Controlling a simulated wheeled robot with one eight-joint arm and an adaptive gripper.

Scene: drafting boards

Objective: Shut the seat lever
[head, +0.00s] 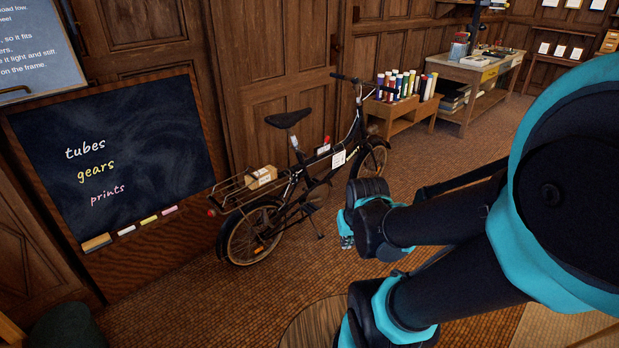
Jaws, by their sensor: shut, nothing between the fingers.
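A dark folding bicycle (310,175) stands in front of the wood panelling, handlebars to the right and rear wheel at lower left. Its black saddle (287,118) sits on a seat post above the frame. My gripper (346,241) is small in view, right of the rear wheel and lower than the saddle. It is shut and empty, apart from the seat post.
A chalkboard (115,150) with a chalk ledge leans at the left. A wooden rack of coloured tubes (405,105) and a workbench (478,72) stand behind right. A white tag (338,159) hangs on the bicycle, and a parcel (262,177) lies on its rear carrier.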

